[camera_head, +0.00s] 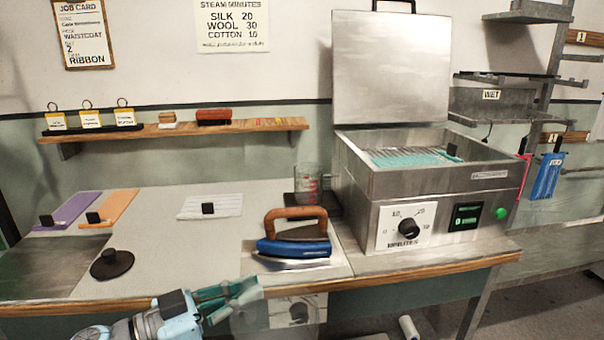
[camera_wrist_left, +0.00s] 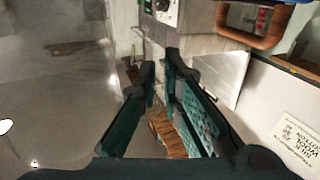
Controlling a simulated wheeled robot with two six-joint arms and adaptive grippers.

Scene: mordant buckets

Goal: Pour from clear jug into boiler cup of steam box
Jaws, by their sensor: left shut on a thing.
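My left gripper (camera_head: 245,290) has teal fingers and is low in front of the table edge. It is shut on a see-through vessel, apparently the clear jug (camera_head: 285,318), whose outline is faint. The jug fills the left of the left wrist view (camera_wrist_left: 55,100), beside my gripper (camera_wrist_left: 162,70); its contents cannot be made out. The metal steam box (camera_head: 365,180) stands at the right of the table with its lid up. A small clear cup (camera_head: 308,182) with red marks, possibly the boiler cup, stands on a dark base left of the box. My right gripper is not in view.
A blue iron (camera_head: 293,248) with a brown handle lies near the front edge, between my gripper and the cup. A black round weight (camera_head: 111,264), purple and orange cloths and a white cloth (camera_head: 211,206) lie left. A shelf (camera_head: 180,130) runs behind.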

